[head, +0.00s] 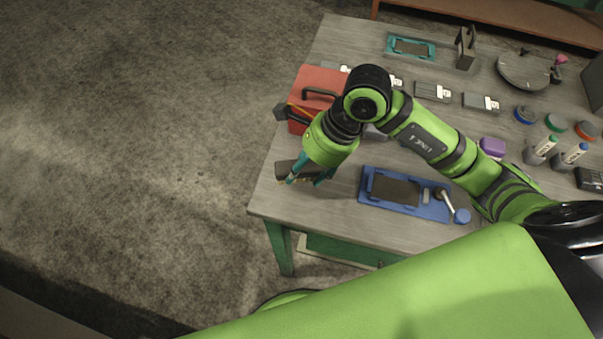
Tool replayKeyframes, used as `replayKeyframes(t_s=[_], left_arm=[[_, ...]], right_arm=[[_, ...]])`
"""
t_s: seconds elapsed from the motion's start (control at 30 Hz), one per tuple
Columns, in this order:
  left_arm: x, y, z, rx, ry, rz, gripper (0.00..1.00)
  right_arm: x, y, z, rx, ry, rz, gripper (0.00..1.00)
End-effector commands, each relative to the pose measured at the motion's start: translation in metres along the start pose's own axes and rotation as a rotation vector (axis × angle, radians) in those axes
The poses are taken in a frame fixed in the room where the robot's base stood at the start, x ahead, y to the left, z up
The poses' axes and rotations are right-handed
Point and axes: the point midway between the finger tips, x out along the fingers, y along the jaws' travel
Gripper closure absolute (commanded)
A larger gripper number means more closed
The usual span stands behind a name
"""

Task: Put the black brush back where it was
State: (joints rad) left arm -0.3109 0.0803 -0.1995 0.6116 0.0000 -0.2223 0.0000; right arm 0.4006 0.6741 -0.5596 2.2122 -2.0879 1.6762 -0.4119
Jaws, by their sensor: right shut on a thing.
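My right gripper (303,175) is low over the near left corner of the table (335,225), in front of the red toolbox. Its teal fingers are shut on a dark, blocky thing, which I take to be the black brush (285,169). The wrist partly hides it, and I cannot tell whether it touches the table top. No other brush is clear in view. My left gripper is not in view.
A red toolbox (323,79) stands behind the gripper. A blue tray (441,212) with a dark plate lies to its right. A teal tray (434,48), a round disc (517,68), coloured pots and upright markers are farther off. The near left corner is mostly bare.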

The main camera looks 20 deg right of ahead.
Motion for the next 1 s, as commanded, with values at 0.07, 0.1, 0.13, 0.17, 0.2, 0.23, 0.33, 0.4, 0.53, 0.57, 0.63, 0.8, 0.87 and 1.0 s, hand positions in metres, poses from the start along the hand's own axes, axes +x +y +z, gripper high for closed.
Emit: replayKeyframes(t_s=[0.07, 0.1, 0.13, 0.17, 0.2, 0.23, 0.33, 0.4, 0.53, 0.57, 0.63, 0.8, 0.87, 1.0], left_arm=[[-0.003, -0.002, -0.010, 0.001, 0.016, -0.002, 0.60], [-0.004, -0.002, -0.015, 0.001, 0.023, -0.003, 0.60], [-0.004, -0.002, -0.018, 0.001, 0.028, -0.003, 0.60], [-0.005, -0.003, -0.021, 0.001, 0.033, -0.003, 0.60], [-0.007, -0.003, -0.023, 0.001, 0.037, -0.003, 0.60], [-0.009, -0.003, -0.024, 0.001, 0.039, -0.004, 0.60], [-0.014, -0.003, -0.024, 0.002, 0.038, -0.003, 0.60], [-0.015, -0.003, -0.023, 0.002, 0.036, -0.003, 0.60], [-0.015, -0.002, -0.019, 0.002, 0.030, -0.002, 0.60], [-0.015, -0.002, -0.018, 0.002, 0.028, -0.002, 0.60], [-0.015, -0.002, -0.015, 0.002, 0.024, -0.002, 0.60], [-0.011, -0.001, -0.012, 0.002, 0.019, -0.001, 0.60], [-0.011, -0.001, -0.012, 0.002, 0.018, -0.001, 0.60], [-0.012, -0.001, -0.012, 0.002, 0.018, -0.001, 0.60]], right_arm=[[0.005, 0.002, 0.005, 0.001, -0.001, 0.001, 0.78], [0.008, 0.003, 0.006, 0.000, -0.001, 0.001, 0.78], [0.010, 0.003, 0.006, 0.001, -0.001, 0.001, 0.78], [0.012, 0.003, 0.006, 0.001, -0.001, 0.001, 0.78], [0.017, 0.004, 0.004, 0.003, 0.000, 0.004, 0.78], [0.021, 0.004, 0.002, 0.005, 0.002, 0.005, 0.78], [0.035, 0.004, -0.004, 0.004, 0.001, 0.005, 0.78], [0.042, 0.004, -0.007, 0.002, 0.000, 0.002, 0.78], [0.047, 0.003, -0.009, 0.000, -0.001, 0.000, 0.78], [0.047, 0.003, -0.009, 0.000, -0.001, -0.001, 0.78], [0.046, 0.003, -0.009, 0.000, -0.001, -0.001, 0.78], [0.049, 0.003, -0.011, -0.001, 0.000, -0.001, 0.78], [0.049, 0.003, -0.011, 0.000, 0.000, -0.001, 0.35], [0.048, 0.003, -0.011, 0.000, 0.001, -0.001, 0.24]])
